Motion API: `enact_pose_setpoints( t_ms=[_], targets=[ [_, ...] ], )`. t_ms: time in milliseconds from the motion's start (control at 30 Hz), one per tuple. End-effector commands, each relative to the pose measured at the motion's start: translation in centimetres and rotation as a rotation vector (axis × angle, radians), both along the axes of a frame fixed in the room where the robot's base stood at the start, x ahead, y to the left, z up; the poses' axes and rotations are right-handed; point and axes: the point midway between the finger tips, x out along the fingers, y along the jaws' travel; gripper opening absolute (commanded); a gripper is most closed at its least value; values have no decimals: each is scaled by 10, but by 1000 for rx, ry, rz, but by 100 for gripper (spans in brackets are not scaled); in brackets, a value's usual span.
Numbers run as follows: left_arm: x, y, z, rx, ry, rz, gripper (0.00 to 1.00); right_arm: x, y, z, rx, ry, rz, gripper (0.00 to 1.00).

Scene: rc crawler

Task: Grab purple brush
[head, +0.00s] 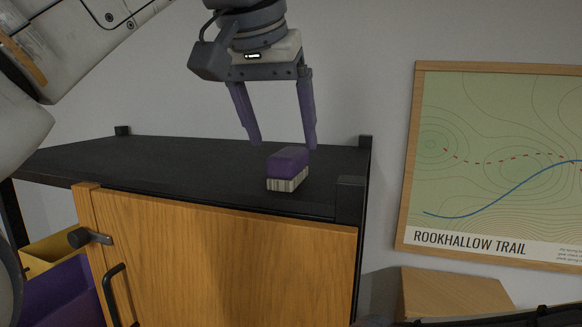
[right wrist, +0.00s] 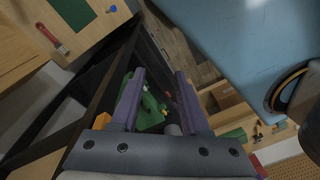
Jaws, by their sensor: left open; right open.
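The purple brush (head: 288,163) has a purple back and pale bristles. It sits bristles down on the black top of a cabinet (head: 200,165), near the front right edge. My left gripper (head: 283,143) is open and empty, pointing down above the brush in the head view. Its purple fingers are spread, with the brush just below and close to the right finger. My right gripper (right wrist: 158,85) shows in the right wrist view, open, with nothing between its fingers. The brush is not in the right wrist view.
The cabinet has a wooden door (head: 225,255) with a black handle and raised black corner posts (head: 350,198). A framed trail map (head: 495,165) hangs on the wall at right. In the right wrist view, a green object (right wrist: 150,112) and a blue surface (right wrist: 245,45) show.

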Motion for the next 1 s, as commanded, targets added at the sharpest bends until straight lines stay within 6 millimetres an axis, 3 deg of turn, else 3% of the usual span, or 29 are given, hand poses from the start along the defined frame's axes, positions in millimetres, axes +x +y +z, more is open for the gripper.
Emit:
enact_pose_setpoints(
  t_ms=[500,800,867,1000],
  targets=[
    [22,-11,-43,2,3,1,85,0,0,3,0,0,0,46],
    [24,-12,-47,0,0,0,85,0,0,3,0,0,0,46],
    [24,-12,-47,1,0,-1,66,0,0,3,0,0,0,46],
    [24,-13,-47,1,0,-1,12,0,0,3,0,0,0,46]
  ],
)
